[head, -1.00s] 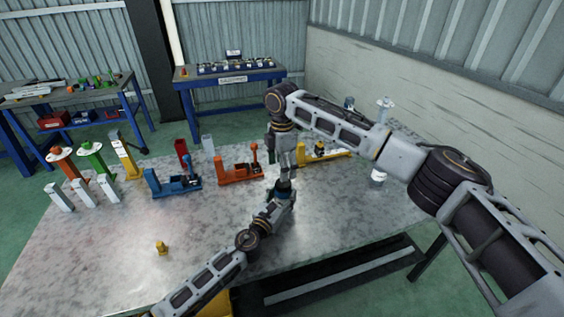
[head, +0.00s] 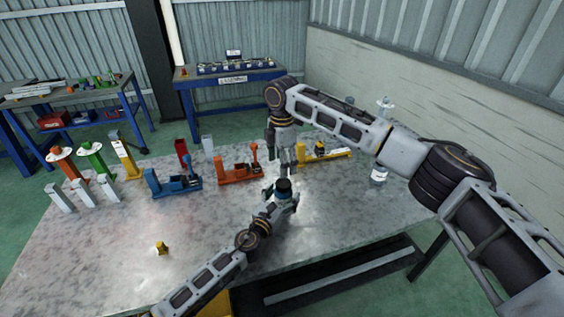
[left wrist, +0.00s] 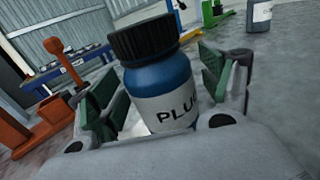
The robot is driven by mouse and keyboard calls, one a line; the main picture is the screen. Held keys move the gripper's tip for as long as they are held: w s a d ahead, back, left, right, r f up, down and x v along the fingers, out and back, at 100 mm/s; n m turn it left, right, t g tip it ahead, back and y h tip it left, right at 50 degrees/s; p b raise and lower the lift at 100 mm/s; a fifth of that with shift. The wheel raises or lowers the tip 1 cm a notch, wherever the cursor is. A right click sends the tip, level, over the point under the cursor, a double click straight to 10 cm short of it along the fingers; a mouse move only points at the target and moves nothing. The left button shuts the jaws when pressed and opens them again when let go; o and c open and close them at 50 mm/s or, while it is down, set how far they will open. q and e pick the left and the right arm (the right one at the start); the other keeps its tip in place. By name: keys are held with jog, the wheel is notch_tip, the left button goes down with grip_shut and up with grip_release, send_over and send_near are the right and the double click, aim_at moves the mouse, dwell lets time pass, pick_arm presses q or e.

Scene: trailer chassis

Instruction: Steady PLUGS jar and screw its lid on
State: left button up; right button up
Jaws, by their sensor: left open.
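The PLUGS jar (left wrist: 160,88) is blue with a white label, part of which reads "PLU" in the left wrist view. It stands upright on the metal table, and its black lid (left wrist: 142,37) sits on top. In the head view the lid (head: 284,186) shows above the blue jar body (head: 283,197). My left gripper (left wrist: 165,75) is open, with a green-padded finger on each side of the jar and gaps between pads and jar. My right gripper (head: 284,158) hangs just beyond the lid, apart from it. Its fingers are too small to read.
Blue (head: 174,184), orange (head: 239,170) and yellow (head: 325,154) fixtures stand behind the jar. A white-labelled bottle (head: 378,174) is to the right. A small yellow piece (head: 161,248) lies at front left. The table's middle left is clear.

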pick_arm(q)
jog(key=shift+s, duration=0.15)
jog(key=shift+v, duration=5.8)
jog(key=shift+a, duration=0.1)
jog(key=shift+s, duration=0.1)
